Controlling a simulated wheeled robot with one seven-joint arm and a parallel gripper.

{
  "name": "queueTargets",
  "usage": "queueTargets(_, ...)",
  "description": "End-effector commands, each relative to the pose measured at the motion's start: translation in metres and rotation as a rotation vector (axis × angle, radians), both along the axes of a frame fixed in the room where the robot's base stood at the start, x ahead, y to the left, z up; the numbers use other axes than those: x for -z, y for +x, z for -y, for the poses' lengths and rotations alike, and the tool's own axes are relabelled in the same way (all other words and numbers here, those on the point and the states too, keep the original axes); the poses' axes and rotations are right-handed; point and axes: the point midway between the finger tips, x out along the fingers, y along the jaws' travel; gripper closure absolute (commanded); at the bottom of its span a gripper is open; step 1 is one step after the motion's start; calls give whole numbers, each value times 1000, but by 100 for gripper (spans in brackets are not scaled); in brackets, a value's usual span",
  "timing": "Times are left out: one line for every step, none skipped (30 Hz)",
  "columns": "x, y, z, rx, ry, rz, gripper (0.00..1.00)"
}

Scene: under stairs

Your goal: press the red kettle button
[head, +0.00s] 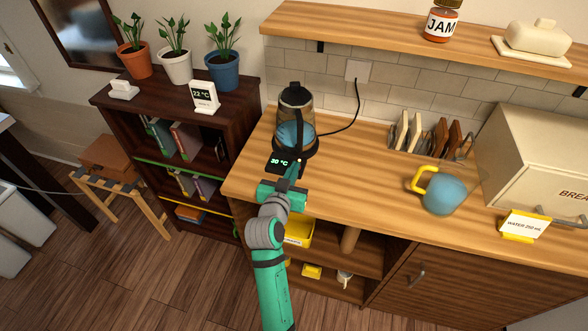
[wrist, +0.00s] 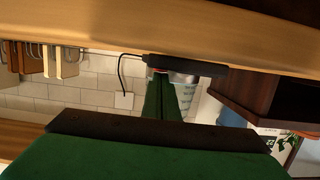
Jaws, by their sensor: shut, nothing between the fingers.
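The kettle (head: 296,118) has a clear body with blue-tinted water and a dark lid and handle. It stands on a black base at the left end of the wooden counter. The base's front display (head: 283,162) reads 30 °C. My gripper (head: 296,168) is shut and empty, its tips at the front of the base beside the display. The red button cannot be made out in the head view; my gripper covers that spot. In the upside-down wrist view, my closed fingers (wrist: 165,92) point at the dark base (wrist: 190,64). I cannot tell whether they touch it.
A blue mug with a yellow handle (head: 443,192), a rack of boards (head: 428,135) and a bread box (head: 535,150) stand right on the counter. A dark shelf (head: 180,150) with plants is at left. The counter between kettle and mug is clear.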

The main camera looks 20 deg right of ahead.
Motion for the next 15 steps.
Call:
queueTargets(14, -2, 0, 2, 12, -32, 100)
queueTargets(12, -1, 0, 2, 12, -30, 100)
queueTargets(8, -1, 0, 2, 12, -27, 100)
queueTargets(5, -1, 0, 2, 12, -26, 100)
queueTargets(0, -1, 0, 1, 12, -23, 100)
queueTargets(-7, -1, 0, 1, 10, -19, 100)
queueTargets(-14, -1, 0, 0, 8, -15, 100)
queueTargets(-20, -1, 0, 2, 7, -12, 100)
queueTargets(-30, -1, 0, 1, 5, -6, 100)
queueTargets(-37, -1, 0, 1, 2, -2, 100)
queueTargets(-41, -3, -2, 0, 2, -2, 100)
queueTargets(-41, -12, -9, -2, 1, -4, 100)
queueTargets(-42, -18, -12, -3, 1, -6, 100)
queueTargets(-44, -23, -16, -2, 1, -4, 100)
queueTargets(-47, -30, -20, -1, 0, -3, 100)
